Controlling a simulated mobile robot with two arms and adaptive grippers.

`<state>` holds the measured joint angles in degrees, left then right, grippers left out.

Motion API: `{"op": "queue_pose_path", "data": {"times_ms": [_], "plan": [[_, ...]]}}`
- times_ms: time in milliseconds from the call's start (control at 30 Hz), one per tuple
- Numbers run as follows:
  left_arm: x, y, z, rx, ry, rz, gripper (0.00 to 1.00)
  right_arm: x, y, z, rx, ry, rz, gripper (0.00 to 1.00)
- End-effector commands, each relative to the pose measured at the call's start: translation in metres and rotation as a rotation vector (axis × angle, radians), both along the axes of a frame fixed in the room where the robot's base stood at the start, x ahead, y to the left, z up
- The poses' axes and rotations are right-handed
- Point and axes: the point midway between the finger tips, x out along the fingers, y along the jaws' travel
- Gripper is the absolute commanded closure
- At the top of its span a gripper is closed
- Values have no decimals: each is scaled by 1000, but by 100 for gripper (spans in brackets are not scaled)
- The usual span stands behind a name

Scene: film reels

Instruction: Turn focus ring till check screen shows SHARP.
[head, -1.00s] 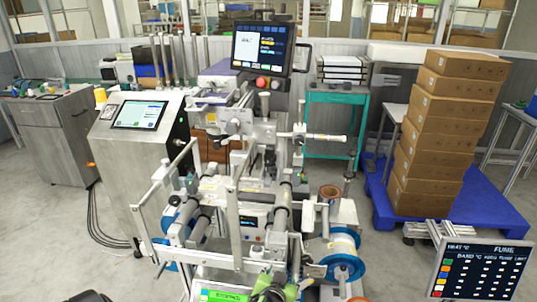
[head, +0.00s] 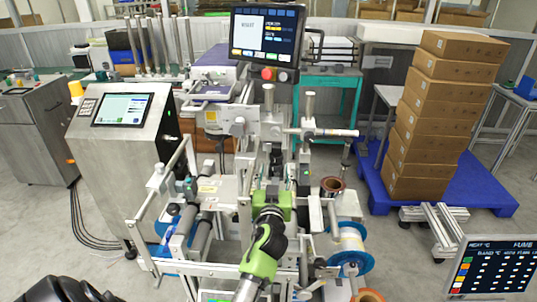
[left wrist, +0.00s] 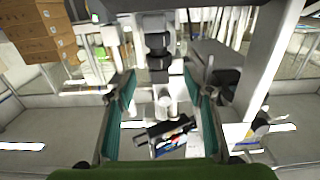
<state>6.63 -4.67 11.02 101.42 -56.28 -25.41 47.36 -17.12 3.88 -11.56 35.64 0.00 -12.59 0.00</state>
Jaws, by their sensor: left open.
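My left gripper (head: 272,186), with a green and black wrist, reaches up from the bottom centre of the head view into the machine frame. In the left wrist view the gripper (left wrist: 160,80) is open, its two teal-padded fingers apart and empty. A black ribbed cylinder (left wrist: 158,45), perhaps the lens with the focus ring, stands ahead between the fingers, apart from them. The head view does not show the ring clearly behind my gripper. A monitor (head: 267,35) stands on top of the machine; its text is too small to read surely. I cannot tell which screen is the check screen.
Metal rails and rollers (head: 205,215) surround my left gripper. A grey console (head: 120,150) with a screen stands left. Stacked cartons (head: 440,115) stand on a blue pallet (head: 485,190). A FUME screen (head: 490,268) is bottom right.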

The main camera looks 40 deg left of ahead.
Motion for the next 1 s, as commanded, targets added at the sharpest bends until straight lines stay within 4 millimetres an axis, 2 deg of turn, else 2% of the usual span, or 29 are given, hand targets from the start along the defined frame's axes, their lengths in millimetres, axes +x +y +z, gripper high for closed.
{"op": "queue_pose_path", "data": {"times_ms": [433, 600, 867, 900, 1000], "plan": [[50, 32, 2, 3, 2, 1, 53, -2, -18, 14, -22, 4, 2, 100], [59, 37, 1, 1, 1, 1, 53, -2, -19, 15, -22, 4, 2, 100], [60, 38, 0, 0, 1, 1, 53, -2, -11, 14, -13, 4, 1, 100], [60, 38, 0, 0, 1, 1, 55, -2, -10, 14, -12, 5, 0, 100], [60, 38, 0, 0, 1, 1, 81, -2, -7, 14, -8, 4, -1, 100]]}}
